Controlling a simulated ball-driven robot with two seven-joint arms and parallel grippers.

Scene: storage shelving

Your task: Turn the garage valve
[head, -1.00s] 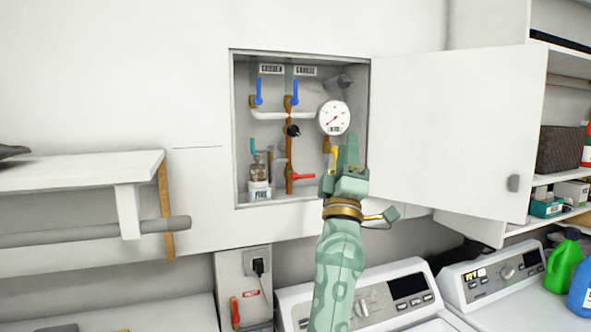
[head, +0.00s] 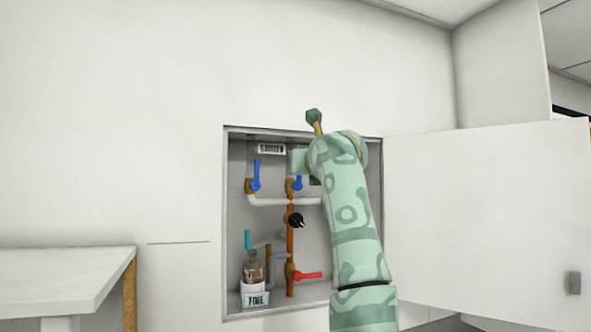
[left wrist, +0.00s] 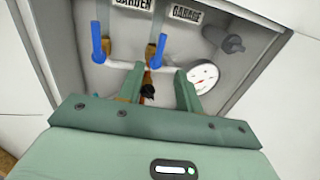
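The garage valve has a blue lever (head: 296,183), pointing up, on the right-hand pipe in the wall cabinet. In the left wrist view the lever (left wrist: 157,50) stands below the GARAGE label (left wrist: 187,14). My left gripper (left wrist: 158,75) is open and empty, its two fingers apart just below the lever in that view. I cannot tell if they touch the valve. In the head view the gripper (head: 302,162) is at the valve, mostly hidden by its own wrist, which also covers the GARAGE label. My right gripper is not in view.
The garden valve's blue lever (head: 255,175) stands close on the left. A black knob (head: 294,219), a red lever (head: 308,275) and a bottle (head: 253,270) are lower down. A gauge (left wrist: 203,78) sits on the right. The cabinet door (head: 480,225) hangs open to the right.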

